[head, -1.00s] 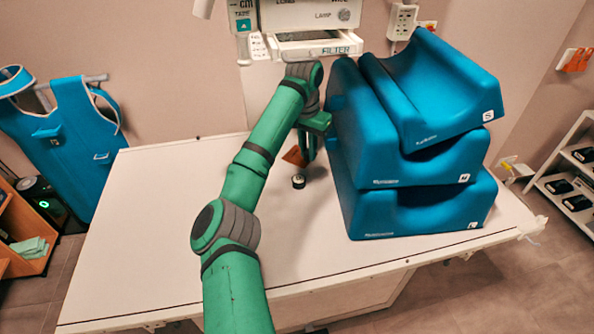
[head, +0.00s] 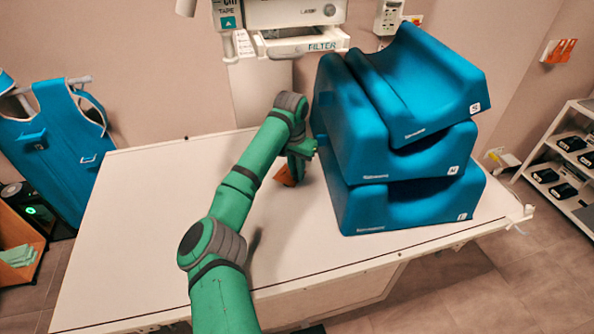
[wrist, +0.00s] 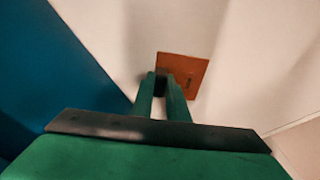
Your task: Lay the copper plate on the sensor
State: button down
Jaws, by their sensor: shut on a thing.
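My gripper (head: 298,165) is low over the table beside the blue cushions, shut on the copper plate. The copper plate (head: 284,175) is a small orange-brown square, partly behind my gripper. In the wrist view the plate (wrist: 190,72) extends beyond my fingers (wrist: 163,84), which are at its near left edge. A dark piece shows between the fingertips; I cannot tell whether it is the sensor or part of the grip. The sensor is not clearly visible in the head view. Whether the plate touches anything below is hidden.
A stack of blue foam cushions (head: 400,200) stands close to the right of my gripper. The white table (head: 130,240) is clear to the left and in front. A filter housing (head: 300,45) hangs behind, above the table's back edge.

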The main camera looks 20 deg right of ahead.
jog(key=shift+f, duration=0.1)
jog(key=c, duration=1.7)
grip_release()
jog(key=shift+c, duration=0.2)
notch_tip(320, 180, up, 12)
jog(key=s, duration=0.1)
jog(key=shift+a, duration=0.45)
